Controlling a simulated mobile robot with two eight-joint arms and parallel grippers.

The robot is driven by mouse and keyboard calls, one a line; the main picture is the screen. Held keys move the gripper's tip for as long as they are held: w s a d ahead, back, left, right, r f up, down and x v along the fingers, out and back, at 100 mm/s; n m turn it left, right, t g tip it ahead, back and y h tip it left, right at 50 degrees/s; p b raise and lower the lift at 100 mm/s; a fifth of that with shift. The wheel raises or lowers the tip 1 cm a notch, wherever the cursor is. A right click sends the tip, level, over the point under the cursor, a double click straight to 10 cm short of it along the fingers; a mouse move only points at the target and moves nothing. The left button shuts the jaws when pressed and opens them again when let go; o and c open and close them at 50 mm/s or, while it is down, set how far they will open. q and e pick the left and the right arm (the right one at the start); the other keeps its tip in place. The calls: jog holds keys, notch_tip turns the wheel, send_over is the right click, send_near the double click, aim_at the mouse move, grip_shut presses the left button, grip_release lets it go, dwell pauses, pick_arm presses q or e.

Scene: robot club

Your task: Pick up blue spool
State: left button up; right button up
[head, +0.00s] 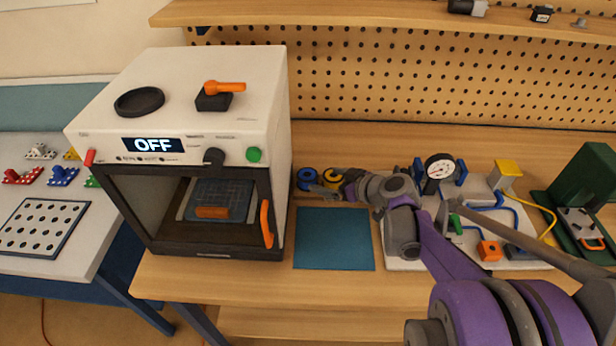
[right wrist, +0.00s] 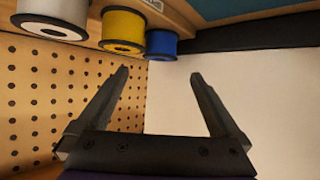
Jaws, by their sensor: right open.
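The blue spool (head: 308,176) stands on the workbench just right of the white printer-like machine in the head view. It also shows at the top of the right wrist view (right wrist: 162,44), beside a yellow spool (right wrist: 123,28). My right gripper (head: 318,190) reaches in from the right, close in front of the spools, and partly covers them in the head view. In the right wrist view its two fingers (right wrist: 160,76) are spread with nothing between them, and the blue spool lies beyond the gap between the tips. My left gripper is not in view.
A white spool (right wrist: 52,16) is beside the yellow one. The white machine (head: 190,95) stands close to the left of the blue spool. A blue mat (head: 333,240) lies in front. A board with a gauge (head: 439,170) is to the right, and a pegboard (head: 400,85) is behind.

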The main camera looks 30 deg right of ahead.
aim_at(308, 175)
jog(key=shift+a+x, duration=0.2)
jog(key=shift+x, duration=0.9)
jog(key=x, duration=0.6)
jog(key=shift+d+r, duration=0.1)
jog(key=shift+d, duration=0.05)
jog(key=c, duration=1.4)
